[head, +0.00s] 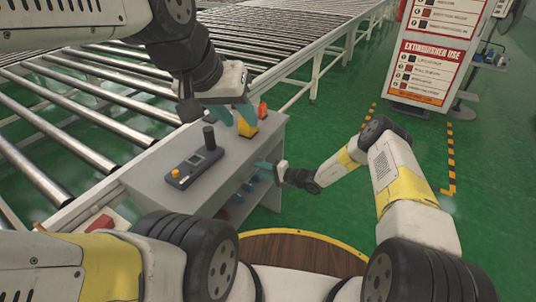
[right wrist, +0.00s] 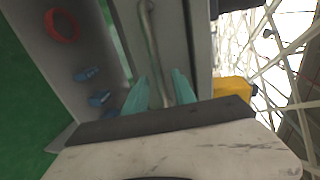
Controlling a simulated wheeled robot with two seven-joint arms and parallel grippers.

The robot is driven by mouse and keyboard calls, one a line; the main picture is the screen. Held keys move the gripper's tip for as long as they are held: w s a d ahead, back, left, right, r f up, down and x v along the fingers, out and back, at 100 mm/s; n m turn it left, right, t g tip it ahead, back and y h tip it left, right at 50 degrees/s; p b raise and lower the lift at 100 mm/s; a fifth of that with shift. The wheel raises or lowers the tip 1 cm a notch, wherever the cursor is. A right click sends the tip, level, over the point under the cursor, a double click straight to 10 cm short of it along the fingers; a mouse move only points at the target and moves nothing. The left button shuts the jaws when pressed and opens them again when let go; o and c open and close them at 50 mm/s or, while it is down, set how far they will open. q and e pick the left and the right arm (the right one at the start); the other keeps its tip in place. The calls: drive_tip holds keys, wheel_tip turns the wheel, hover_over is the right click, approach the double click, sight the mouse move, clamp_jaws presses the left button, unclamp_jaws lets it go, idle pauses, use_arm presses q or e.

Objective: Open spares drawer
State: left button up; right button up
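A grey cabinet (head: 165,170) stands beside the roller conveyor. In the right wrist view, a grey drawer front (right wrist: 173,35) carries a long metal bar handle (right wrist: 150,35). My right gripper (head: 266,165) is at the cabinet's front side; in its wrist view (right wrist: 166,77) the teal fingers are apart, with the handle bar running between them. I cannot tell whether either finger touches the bar. The drawer looks closed, though its edges are partly cut off. My left gripper (head: 235,113) is above the cabinet top, fingers apart, beside a yellow block (head: 247,127).
Open shelving beside the drawer holds blue items (right wrist: 98,99) and a red ring (right wrist: 62,26).

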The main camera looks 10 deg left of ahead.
clamp_jaws()
idle(1.3)
